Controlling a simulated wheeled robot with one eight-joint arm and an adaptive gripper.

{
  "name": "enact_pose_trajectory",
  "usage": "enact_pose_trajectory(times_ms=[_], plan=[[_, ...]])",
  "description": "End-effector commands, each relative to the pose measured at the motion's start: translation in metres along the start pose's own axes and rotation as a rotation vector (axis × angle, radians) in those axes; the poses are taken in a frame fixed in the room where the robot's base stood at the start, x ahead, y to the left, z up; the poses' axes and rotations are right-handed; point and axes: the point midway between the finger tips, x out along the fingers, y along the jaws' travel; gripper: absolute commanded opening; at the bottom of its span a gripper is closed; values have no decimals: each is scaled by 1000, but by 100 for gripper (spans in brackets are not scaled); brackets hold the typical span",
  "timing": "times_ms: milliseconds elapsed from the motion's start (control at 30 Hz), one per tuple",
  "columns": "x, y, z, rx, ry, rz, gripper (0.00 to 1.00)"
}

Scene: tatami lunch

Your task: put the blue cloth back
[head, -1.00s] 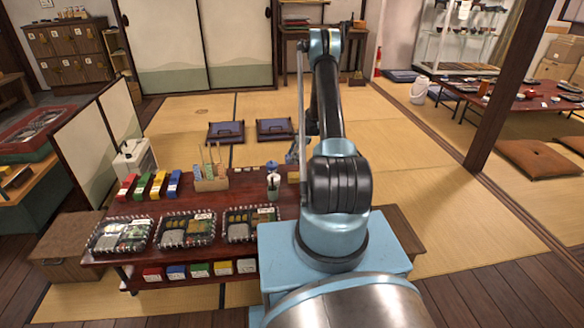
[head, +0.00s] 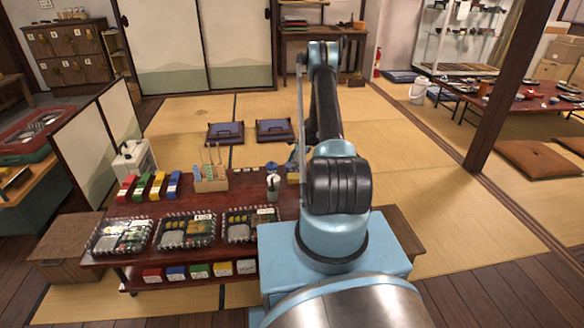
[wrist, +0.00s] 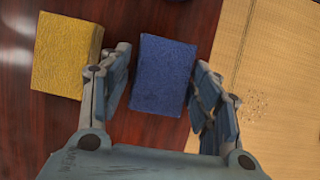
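The blue cloth (wrist: 163,75) shows in the wrist view as a thick, rough-faced rectangular block on the dark red table (wrist: 105,140). My gripper (wrist: 163,70) has one finger on each side of it. The fingers are spread about as wide as the cloth, and I see no clear grip on it. A similar yellow block (wrist: 66,57) lies to the left, just beyond the left finger.
Tatami with scattered crumbs (wrist: 255,105) lies right of the table in the wrist view. Open tatami lies behind.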

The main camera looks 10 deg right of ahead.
Motion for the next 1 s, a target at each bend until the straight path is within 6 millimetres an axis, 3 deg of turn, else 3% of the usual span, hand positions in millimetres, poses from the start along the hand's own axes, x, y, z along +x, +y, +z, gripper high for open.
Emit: enact_pose_trajectory(times_ms=[467, 1000], plan=[[-6, 0, 1, 0, 0, 0, 67], [-94, 0, 1, 0, 0, 0, 67]])
